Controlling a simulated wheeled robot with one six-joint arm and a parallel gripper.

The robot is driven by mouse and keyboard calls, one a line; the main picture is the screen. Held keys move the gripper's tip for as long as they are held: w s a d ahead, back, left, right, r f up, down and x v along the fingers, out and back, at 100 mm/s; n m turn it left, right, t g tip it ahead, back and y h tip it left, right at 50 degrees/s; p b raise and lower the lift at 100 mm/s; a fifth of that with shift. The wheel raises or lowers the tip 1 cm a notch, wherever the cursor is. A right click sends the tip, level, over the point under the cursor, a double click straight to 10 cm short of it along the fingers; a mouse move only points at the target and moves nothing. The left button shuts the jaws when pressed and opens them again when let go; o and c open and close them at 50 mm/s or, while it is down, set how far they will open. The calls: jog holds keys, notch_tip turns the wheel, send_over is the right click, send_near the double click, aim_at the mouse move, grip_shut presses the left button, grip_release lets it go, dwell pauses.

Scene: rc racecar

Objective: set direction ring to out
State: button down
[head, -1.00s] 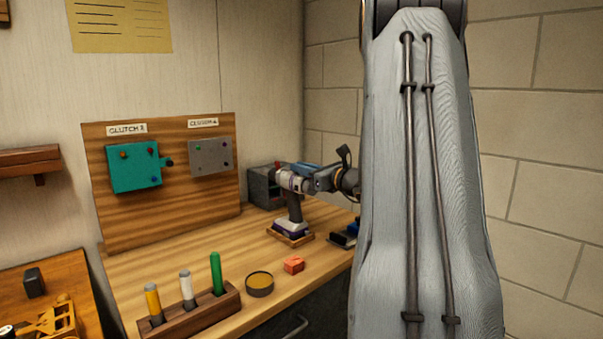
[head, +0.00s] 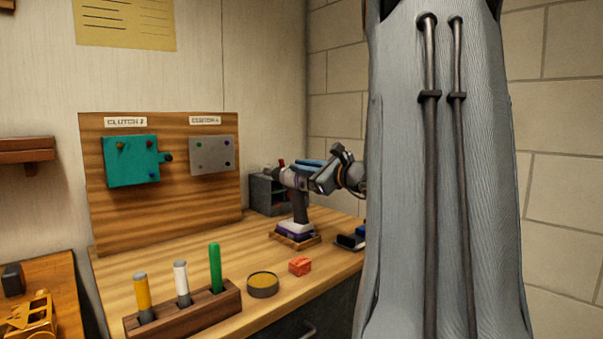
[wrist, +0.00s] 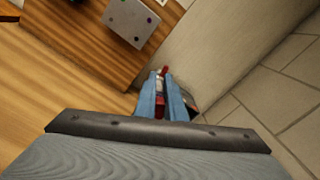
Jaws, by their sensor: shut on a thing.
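A cordless drill (head: 299,208) stands upright on a small wooden stand on the workbench, with a grey handle and a white and purple base. My gripper (head: 309,163) is at the top of the drill, with its blue fingers reaching to the drill's head from the right. In the wrist view, the two blue fingers of my gripper (wrist: 163,97) are close together with a dark red part between them. My gripper is shut on the direction ring, which the fingers largely hide. Its setting cannot be read.
A grey bin (head: 267,195) stands behind the drill. A board (head: 130,222) with a teal box (head: 132,172) and a grey plate (head: 212,155) is to the left. A marker rack (head: 205,312), a round tin (head: 263,285) and an orange-red block (head: 300,265) lie in front.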

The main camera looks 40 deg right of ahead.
dwell(0.4)
jog(key=c, duration=1.8)
grip_release()
jog(key=shift+c, duration=0.2)
jog(key=s+b, duration=0.1)
jog(key=s, duration=0.6)
jog(key=shift+s+d, duration=0.35)
jog(key=shift+s, duration=0.05)
